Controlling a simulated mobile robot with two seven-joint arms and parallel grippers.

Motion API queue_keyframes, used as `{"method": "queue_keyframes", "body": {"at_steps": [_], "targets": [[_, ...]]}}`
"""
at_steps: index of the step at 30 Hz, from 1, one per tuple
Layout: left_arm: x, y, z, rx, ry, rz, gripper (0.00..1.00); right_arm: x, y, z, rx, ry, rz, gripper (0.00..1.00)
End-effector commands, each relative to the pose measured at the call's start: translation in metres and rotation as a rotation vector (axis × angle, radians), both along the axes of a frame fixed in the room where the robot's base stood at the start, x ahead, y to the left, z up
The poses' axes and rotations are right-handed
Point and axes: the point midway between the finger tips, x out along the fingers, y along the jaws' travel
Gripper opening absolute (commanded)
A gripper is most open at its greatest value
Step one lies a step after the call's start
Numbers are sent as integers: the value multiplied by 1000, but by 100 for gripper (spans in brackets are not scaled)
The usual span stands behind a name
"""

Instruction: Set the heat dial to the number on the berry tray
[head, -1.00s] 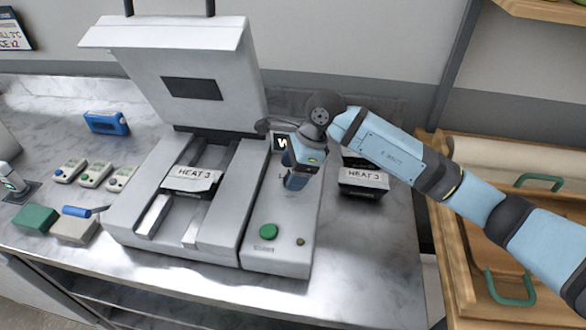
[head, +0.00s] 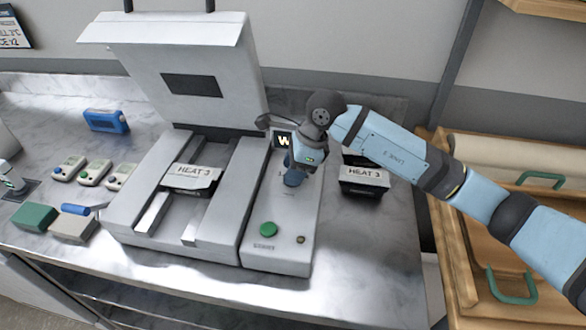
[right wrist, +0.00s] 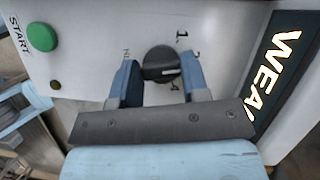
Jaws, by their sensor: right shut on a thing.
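My right gripper (head: 292,178) is over the machine's control panel. In the right wrist view its two fingers (right wrist: 163,82) straddle the black heat dial (right wrist: 158,60) and are shut on it. The dial's white mark points roughly right in that view; printed characters, one of them a 1, surround it. The dial is hidden in the head view. One tray labelled HEAT 3 (head: 193,177) sits in the machine's bed. Another tray labelled HEAT 3 (head: 364,176) stands right of the machine. I cannot tell which holds berries. My left gripper is out of view.
The sealing machine (head: 222,222) has its lid up. Its green START button (head: 268,229) is near the panel front. A lit display (head: 282,141) beside the gripper begins "WEA". Small devices (head: 94,172), a blue device (head: 106,122) and blocks (head: 35,217) lie at left.

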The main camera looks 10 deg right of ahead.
Motion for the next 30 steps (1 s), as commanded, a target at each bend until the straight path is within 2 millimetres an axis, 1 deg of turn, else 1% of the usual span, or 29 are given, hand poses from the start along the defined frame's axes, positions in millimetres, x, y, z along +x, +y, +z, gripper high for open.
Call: {"method": "queue_keyframes", "body": {"at_steps": [1,9,18,24,30], "targets": [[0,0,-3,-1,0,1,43,0,-1,-2,-2,-2,-29,18],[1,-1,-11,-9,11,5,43,0,0,-2,-1,-2,-245,18],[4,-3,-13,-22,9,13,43,-1,0,-1,-1,-2,-451,18],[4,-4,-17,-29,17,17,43,-1,0,-1,0,-1,-535,18],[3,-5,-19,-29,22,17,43,-1,0,0,-1,0,-573,18]]}}
